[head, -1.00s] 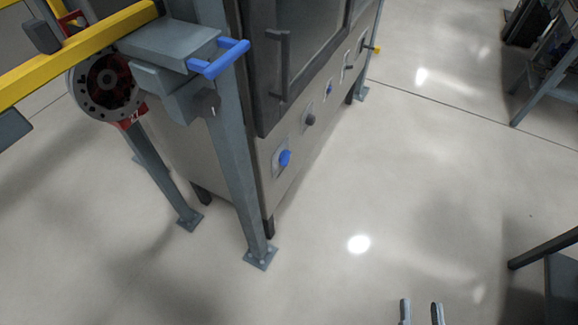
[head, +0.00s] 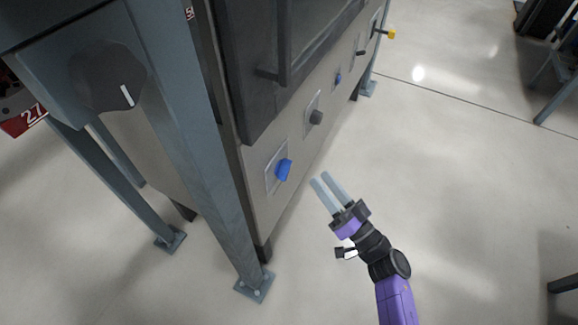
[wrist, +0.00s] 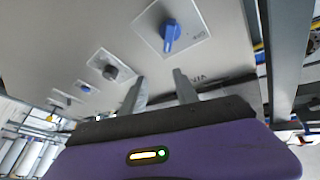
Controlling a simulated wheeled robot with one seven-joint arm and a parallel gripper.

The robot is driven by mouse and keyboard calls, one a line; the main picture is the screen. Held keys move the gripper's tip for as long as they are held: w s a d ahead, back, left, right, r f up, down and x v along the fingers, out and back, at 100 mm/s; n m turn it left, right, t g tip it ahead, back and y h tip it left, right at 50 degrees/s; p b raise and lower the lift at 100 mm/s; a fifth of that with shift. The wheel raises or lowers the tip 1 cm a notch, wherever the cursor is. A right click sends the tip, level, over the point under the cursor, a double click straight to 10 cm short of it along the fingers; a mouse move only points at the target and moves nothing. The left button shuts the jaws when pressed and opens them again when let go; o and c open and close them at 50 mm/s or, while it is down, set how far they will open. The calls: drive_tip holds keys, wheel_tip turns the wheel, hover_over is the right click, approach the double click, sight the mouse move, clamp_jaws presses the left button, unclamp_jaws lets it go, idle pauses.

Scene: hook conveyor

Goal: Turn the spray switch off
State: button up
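A row of switches runs along the lower panel of the grey cabinet (head: 232,215). The nearest is a blue knob (head: 284,170) on a square plate, large in the wrist view (wrist: 171,35) at top. Beyond it are a dark grey knob (head: 316,117), also in the wrist view (wrist: 110,72), and a smaller blue knob (head: 338,78). I cannot read which label says spray. My gripper (head: 320,178) is open and empty, its two fingers apart, pointing toward the panel just right of the nearest blue knob. It touches no switch that I can see.
A grey steel post (head: 190,150) stands left of the panel, with a large dark rotary knob (head: 107,75) on a box beside it. A black door handle (head: 280,50) juts out above. A yellow-tipped lever (head: 390,33) sticks out at the far end.

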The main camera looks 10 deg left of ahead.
sight(284, 169)
drive_tip(key=w+a+m+g+y+b, duration=0.2)
drive_tip(key=a, duration=0.6)
drive_tip(key=shift+a+f+g, duration=0.35)
drive_tip(key=shift+a+g, duration=0.05)
clamp_jaws()
